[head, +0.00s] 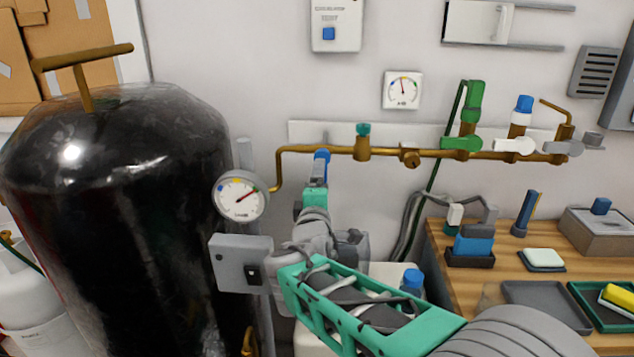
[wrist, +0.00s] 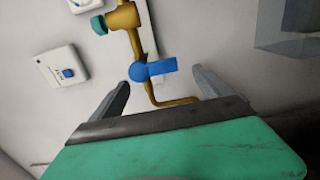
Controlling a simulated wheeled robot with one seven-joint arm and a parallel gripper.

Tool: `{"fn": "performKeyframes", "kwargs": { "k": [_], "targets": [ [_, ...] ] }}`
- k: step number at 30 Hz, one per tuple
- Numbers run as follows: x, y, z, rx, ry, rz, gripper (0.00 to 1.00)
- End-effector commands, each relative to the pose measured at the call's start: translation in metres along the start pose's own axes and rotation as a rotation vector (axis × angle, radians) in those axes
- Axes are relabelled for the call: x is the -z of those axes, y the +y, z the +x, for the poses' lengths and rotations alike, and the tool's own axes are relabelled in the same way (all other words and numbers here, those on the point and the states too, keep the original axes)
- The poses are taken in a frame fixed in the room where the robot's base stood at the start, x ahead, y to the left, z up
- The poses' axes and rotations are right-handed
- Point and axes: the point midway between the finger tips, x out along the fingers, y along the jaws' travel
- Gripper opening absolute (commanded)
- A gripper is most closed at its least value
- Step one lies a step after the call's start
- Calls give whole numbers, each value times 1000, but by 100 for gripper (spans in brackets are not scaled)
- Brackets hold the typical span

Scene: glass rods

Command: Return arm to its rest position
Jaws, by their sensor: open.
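My arm reaches from the lower right of the head view toward the wall pipe. My gripper (head: 316,182) is at its end, just below the pipe, with a blue valve handle (head: 321,163) at its tip. In the wrist view my gripper (wrist: 160,78) has its two grey fingers spread wide apart. The blue handle (wrist: 155,69) shows on the brass pipe between and beyond the fingers. The fingers look clear of the handle, and nothing is held. In the head view the fingers are too small to make out.
A large black tank (head: 115,200) with a round gauge (head: 240,195) stands left of my arm. The brass pipe (head: 335,150) with several valves runs along the wall. A wooden bench (head: 455,290) with trays and rods is at right. A grey switch box (head: 232,262) sits beside my arm.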

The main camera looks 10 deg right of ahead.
Motion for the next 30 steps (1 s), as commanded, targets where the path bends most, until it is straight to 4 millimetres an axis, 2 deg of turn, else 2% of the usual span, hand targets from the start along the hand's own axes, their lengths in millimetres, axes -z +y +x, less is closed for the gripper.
{"fn": "performKeyframes", "kwargs": {
  "k": [2, 5, 8, 9, 12, 15, 18, 20, 30],
  "targets": [
    [-12, 5, -3, 52, -14, 70, 90],
    [-44, 0, -21, 241, -72, 304, 90],
    [-78, -16, -73, 525, -207, 643, 90],
    [-88, -23, -103, 641, -285, 775, 90],
    [-103, -38, -183, 883, -501, 1022, 90],
    [-110, -48, -244, 1028, -685, 1146, 90],
    [-113, -54, -277, 1096, -794, 1194, 90],
    [-114, -56, -285, 1112, -819, 1204, 90],
    [-114, -56, -286, 1113, -822, 1205, 90]
  ]
}}
